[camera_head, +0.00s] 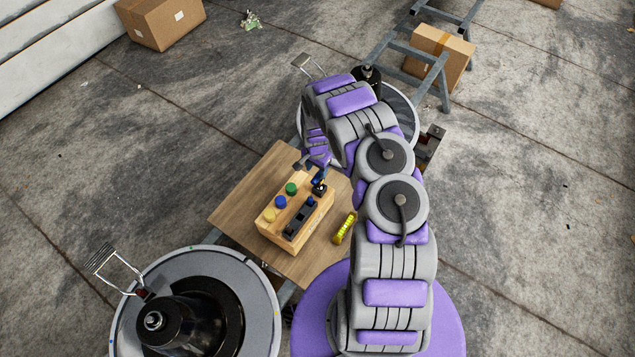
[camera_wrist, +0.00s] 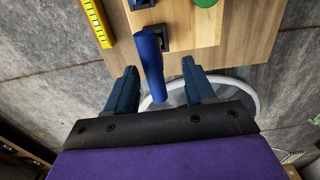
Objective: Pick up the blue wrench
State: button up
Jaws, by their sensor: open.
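The blue wrench (camera_wrist: 152,65) shows in the wrist view as a long blue handle rising from a black holder (camera_wrist: 155,38) on the wooden block. In the head view the wrench (camera_head: 318,177) is a small blue piece at the block's far right corner, partly hidden by my arm. My gripper (camera_wrist: 159,68) is open, with one dark blue finger on each side of the handle in the picture. The fingers look apart from the handle; I cannot tell the depth gap.
The wooden block (camera_head: 273,232) bears green, blue and yellow round pieces and a black part. It sits on a wooden board (camera_head: 235,210) beside a yellow level (camera_head: 345,228). A round black-and-grey base (camera_head: 260,310) stands front left. Cardboard boxes (camera_head: 160,25) lie farther back.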

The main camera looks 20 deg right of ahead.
aim_at(319, 172)
jog(key=f, duration=0.1)
jog(key=d+f+b, duration=0.1)
jog(key=f, duration=0.3)
jog(key=shift+s+d+f+b, duration=0.15)
jog(key=shift+d+f+b, duration=0.15)
jog(key=shift+d, duration=0.1)
jog(key=shift+a+r, duration=0.1)
jog(key=shift+a, duration=0.45)
jog(key=shift+d, duration=0.1)
jog(key=c, duration=0.3)
jog(key=shift+d, duration=0.4)
jog(key=c, duration=0.5)
jog(key=shift+a, duration=0.1)
grip_shut()
jog(key=shift+a, duration=0.2)
